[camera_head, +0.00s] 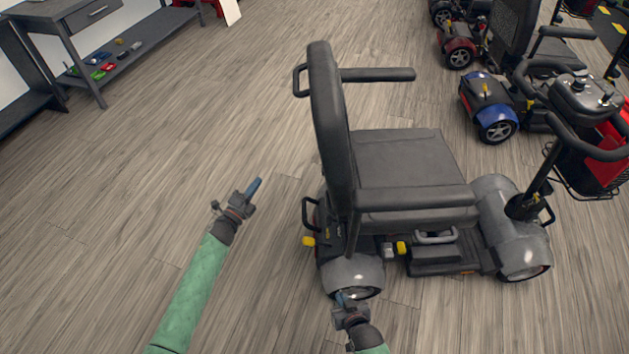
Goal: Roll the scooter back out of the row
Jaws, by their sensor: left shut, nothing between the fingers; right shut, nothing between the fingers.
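A grey mobility scooter (405,165) with a black padded seat stands right of the middle. Its back faces left and its tiller (540,175) and red-and-black basket are at the right. My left gripper (255,186) is shut and empty over bare floor, left of the seat and apart from the scooter. My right gripper (342,298) is shut and empty at the bottom, just in front of the grey rear wheel cover (350,272) in the picture. I cannot tell whether it touches the cover. The far-side wheels are hidden.
A blue-fendered scooter (490,105) and a red-fendered scooter (460,45) stand behind at the upper right. A grey workbench (70,15) with small coloured items on its lower shelf is at the upper left. The wood floor left of the scooter is clear.

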